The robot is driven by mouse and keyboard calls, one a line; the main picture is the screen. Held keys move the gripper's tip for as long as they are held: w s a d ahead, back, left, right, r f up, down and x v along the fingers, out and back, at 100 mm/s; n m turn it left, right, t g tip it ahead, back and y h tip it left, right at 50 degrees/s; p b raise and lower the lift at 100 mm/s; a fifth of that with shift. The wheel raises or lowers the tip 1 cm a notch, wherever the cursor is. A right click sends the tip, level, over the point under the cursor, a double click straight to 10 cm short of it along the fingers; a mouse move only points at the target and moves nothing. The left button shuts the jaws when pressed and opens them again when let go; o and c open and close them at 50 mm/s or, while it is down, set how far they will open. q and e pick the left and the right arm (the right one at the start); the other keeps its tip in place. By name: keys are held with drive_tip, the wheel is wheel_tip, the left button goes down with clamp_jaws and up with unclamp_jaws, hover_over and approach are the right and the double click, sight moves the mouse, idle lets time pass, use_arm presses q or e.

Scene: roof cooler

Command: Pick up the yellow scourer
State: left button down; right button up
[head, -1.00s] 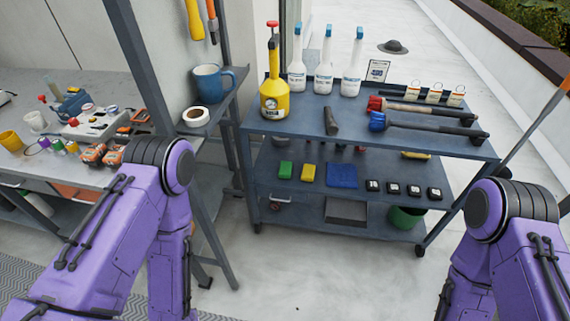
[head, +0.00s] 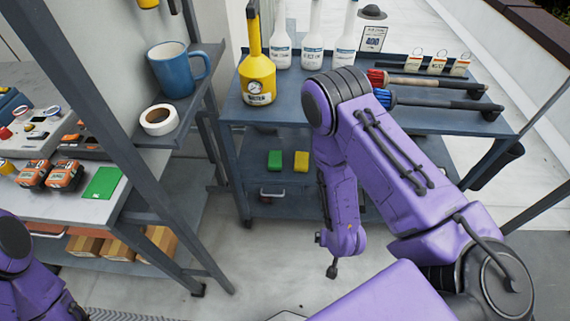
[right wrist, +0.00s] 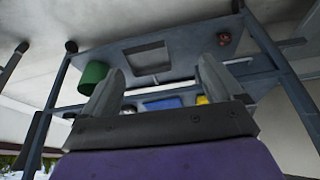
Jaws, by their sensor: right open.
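The yellow scourer (head: 301,161) lies on the lower shelf of the grey cart in the head view, just right of the green scourer (head: 275,160). My right arm reaches down in front of the cart, to the right of the scourer and apart from it. In the right wrist view my right gripper (right wrist: 160,66) is open and empty, its two fingers facing the lower shelf. A yellow patch, likely the scourer (right wrist: 203,99), shows beside the right finger, near a blue pad (right wrist: 160,103). My left gripper is out of view; only part of that arm shows.
The cart's top shelf (head: 245,108) holds a yellow sprayer (head: 257,75), white bottles and brushes above the scourers. A side shelf with a blue mug (head: 176,70) and tape roll (head: 159,119) stands left. A green bin (right wrist: 93,75) shows in the wrist view.

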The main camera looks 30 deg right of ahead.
drive_tip(key=w+f+b, duration=0.5)
drive_tip(key=w+f, duration=0.3)
drive_tip(key=b, duration=1.4)
approach(302, 161)
drive_tip(key=x, duration=0.5)
drive_tip(key=shift+s+a+f, duration=0.15)
drive_tip(key=shift+f, duration=0.05)
drive_tip(key=b+x, duration=0.1)
drive_tip(key=x, duration=0.4)
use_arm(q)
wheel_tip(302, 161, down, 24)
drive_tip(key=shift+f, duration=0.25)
use_arm(e)
drive_tip(key=shift+r, duration=0.1)
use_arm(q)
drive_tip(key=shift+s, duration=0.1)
use_arm(e)
drive_tip(key=c, duration=1)
